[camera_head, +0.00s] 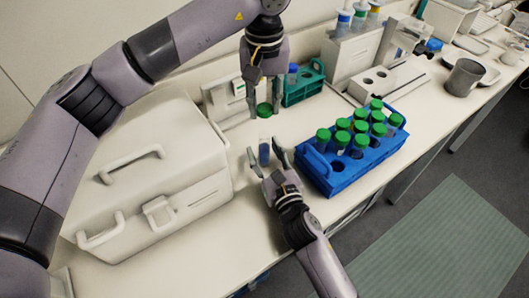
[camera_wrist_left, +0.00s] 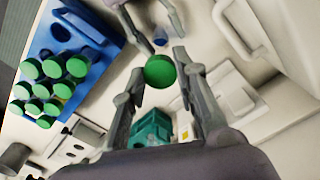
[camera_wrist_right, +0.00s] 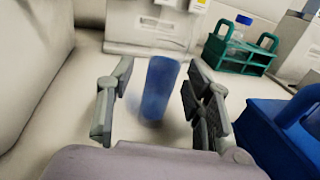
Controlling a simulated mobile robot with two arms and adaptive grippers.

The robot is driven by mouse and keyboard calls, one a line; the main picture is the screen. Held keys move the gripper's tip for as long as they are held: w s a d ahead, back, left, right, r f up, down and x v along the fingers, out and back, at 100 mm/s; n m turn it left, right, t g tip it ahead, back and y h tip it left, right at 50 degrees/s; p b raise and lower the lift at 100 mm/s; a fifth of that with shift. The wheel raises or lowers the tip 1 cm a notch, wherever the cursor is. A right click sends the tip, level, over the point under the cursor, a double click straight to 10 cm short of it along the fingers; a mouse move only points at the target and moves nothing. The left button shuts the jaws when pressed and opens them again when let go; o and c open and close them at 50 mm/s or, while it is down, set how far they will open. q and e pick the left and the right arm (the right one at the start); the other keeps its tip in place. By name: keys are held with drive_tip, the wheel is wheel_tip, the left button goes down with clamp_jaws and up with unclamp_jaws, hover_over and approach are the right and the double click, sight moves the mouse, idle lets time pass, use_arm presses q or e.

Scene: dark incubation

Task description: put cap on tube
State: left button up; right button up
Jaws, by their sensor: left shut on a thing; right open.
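A green cap (camera_head: 264,110) is between the fingertips of my left gripper (camera_head: 265,106), which is shut on it; the cap also shows in the left wrist view (camera_wrist_left: 160,71). A clear tube with blue content (camera_head: 264,152) is below the cap. My right gripper (camera_head: 266,157) is open, with its fingers on either side of the tube. In the right wrist view the blue tube (camera_wrist_right: 160,88) appears between the spread fingers, slightly tilted and blurred. The cap and tube look apart. I cannot tell what supports the tube's base.
A blue rack (camera_head: 345,180) with several green-capped tubes stands right of my right gripper. A teal rack (camera_head: 303,88) with a blue-capped tube is behind. A large pale case (camera_head: 150,190) fills the left. Further back are a white stand and a grey cup (camera_head: 465,78).

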drive_tip(key=shift+c, duration=0.3)
clamp_jaws()
idle(0.6)
